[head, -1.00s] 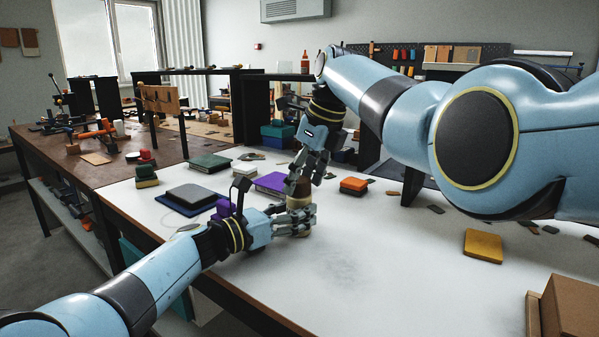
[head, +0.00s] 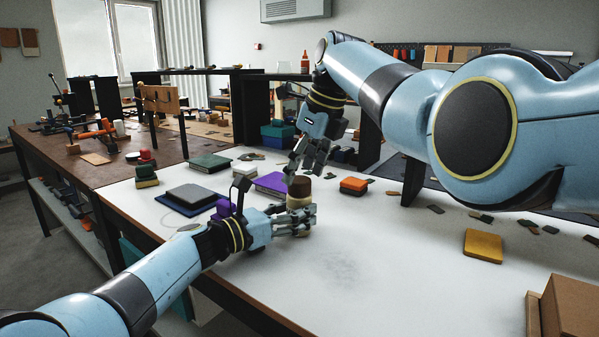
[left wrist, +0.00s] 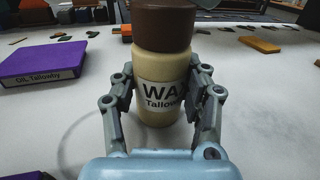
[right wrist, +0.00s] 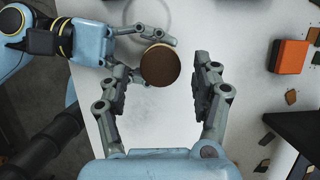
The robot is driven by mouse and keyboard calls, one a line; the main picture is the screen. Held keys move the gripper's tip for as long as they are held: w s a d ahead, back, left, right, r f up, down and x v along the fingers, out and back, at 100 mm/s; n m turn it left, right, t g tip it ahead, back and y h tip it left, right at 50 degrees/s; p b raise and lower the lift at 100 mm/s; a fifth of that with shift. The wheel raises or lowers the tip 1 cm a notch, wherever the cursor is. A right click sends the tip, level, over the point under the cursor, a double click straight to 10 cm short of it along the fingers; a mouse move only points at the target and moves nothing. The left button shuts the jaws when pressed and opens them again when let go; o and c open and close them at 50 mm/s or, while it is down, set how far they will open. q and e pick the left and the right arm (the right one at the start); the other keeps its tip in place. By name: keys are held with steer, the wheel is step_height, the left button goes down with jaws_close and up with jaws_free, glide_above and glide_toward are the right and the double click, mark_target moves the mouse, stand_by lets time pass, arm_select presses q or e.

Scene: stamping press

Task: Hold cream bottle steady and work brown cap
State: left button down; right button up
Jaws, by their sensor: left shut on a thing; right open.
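The cream bottle (left wrist: 163,75) stands upright on the white table, with a label reading "WA" and "Tallow". Its brown cap (left wrist: 163,28) sits on top; in the head view the cap (head: 299,187) shows just below my right gripper. My left gripper (head: 303,220) is shut around the bottle's body, one finger on each side. My right gripper (head: 297,168) is open and empty, above the cap. In the right wrist view the round cap top (right wrist: 160,66) lies between and beyond the spread fingertips, nearer the left finger, apart from the right one.
A purple box (head: 272,183) lies behind the bottle, an orange block (head: 353,186) to its right. A yellow block (head: 483,246) and a cardboard box (head: 570,307) are farther right. The table's front middle is clear.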

steer(key=shift+w+d+r+n, duration=0.1)
steer(key=shift+d+r+n, duration=0.1)
steer(key=shift+n, duration=0.5)
steer(key=shift+a+n+g+y, duration=0.1)
steer(key=shift+n+g+y, duration=0.3)
steer(key=shift+n, duration=0.5)
steer(key=shift+w+f, duration=0.1)
steer(key=shift+f, duration=0.05)
steer(key=shift+f, duration=1.05)
